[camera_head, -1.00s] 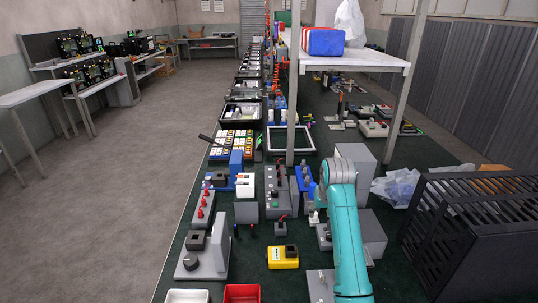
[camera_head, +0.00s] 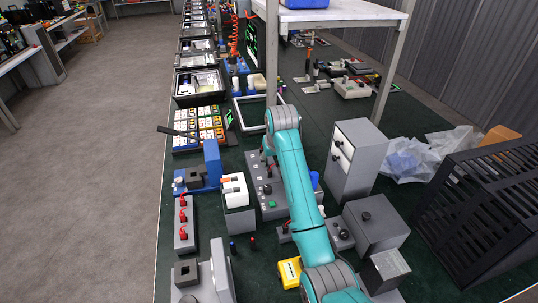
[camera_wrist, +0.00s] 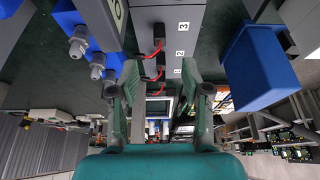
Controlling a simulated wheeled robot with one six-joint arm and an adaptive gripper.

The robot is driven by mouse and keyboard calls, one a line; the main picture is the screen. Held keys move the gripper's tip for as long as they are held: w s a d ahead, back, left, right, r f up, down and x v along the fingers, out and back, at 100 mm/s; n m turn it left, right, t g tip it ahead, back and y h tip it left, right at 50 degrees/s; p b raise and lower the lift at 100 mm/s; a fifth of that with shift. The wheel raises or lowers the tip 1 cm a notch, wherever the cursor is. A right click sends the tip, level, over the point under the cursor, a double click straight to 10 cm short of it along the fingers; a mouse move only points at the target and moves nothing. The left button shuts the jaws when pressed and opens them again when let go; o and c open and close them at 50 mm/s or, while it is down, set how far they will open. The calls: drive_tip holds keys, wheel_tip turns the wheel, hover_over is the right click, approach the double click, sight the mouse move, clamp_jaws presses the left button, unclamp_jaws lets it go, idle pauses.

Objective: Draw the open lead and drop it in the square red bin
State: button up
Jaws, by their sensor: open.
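In the wrist view, three red leads with black ends (camera_wrist: 158,77) stand along a grey block (camera_wrist: 169,14) numbered 1, 2 and 3. I cannot tell which lead is open. My gripper (camera_wrist: 157,82) is open and empty; its fingers lie either side of the leads in the picture, with no contact visible. In the head view my arm hides the gripper. The square red bin is in neither view now.
In the head view, a grey drawer cabinet (camera_head: 355,158) and black slatted crate (camera_head: 480,205) stand right of my arm, and a yellow box (camera_head: 290,272) is in front.

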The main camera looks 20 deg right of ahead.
sight(269, 169)
drive_tip(key=x, duration=0.9)
drive_tip(key=shift+w+f, duration=0.1)
drive_tip(key=shift+f, duration=0.2)
clamp_jaws()
drive_tip(key=shift+r, duration=0.15)
drive_tip(key=shift+r, duration=0.35)
drive_tip(key=shift+r, duration=1.75)
